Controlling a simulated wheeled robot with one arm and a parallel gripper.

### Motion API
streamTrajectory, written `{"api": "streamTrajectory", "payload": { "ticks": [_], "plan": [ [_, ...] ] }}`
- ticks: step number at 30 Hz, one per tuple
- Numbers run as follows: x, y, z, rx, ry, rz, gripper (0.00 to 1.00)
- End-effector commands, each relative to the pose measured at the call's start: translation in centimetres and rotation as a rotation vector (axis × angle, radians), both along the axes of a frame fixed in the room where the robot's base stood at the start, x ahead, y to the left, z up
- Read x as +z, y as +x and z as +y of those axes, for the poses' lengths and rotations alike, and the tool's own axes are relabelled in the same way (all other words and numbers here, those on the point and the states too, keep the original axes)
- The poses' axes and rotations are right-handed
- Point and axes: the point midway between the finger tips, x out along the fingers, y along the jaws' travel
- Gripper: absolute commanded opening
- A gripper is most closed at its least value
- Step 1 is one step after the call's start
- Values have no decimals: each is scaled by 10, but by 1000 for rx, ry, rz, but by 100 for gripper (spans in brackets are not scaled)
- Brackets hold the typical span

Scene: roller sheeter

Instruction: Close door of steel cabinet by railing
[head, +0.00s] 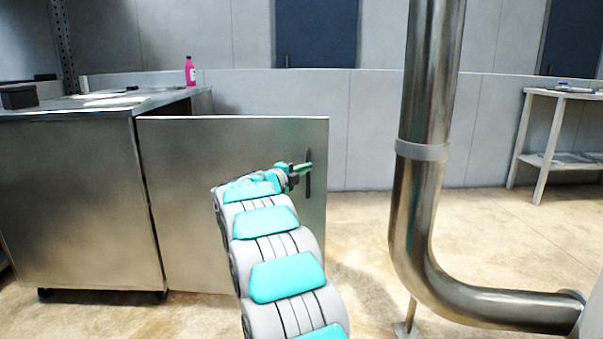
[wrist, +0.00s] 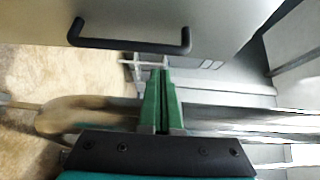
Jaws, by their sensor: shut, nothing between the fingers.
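The steel cabinet (head: 75,200) stands at the left in the head view. Its door (head: 200,150) is swung wide open, its flat face toward me. A dark bar handle (head: 308,180) sits near the door's free edge. My gripper (head: 306,167) is shut and empty, in front of the door by the handle. In the wrist view my gripper's green fingers (wrist: 161,75) are together, and the door (wrist: 215,15) with its black handle (wrist: 130,42) lies beyond the tips. I cannot tell whether the fingers touch the door. The cabinet's inside is hidden behind the door.
A thick steel pipe (head: 420,150) stands right of the door and bends along the floor to the right. A pink bottle (head: 190,71) and a dark box (head: 19,97) stand on the cabinet top. A light shelf (head: 543,160) is at the far right. Floor between door and pipe is clear.

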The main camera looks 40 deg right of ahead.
Motion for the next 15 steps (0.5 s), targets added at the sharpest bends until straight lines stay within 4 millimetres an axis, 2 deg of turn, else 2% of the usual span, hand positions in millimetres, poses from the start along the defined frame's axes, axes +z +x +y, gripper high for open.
{"api": "streamTrajectory", "payload": {
  "ticks": [6, 15],
  "plan": [
    [0, 13, -7, -2, -1, 0, 0],
    [0, 17, -8, -1, 0, 0, 0]
  ]
}}
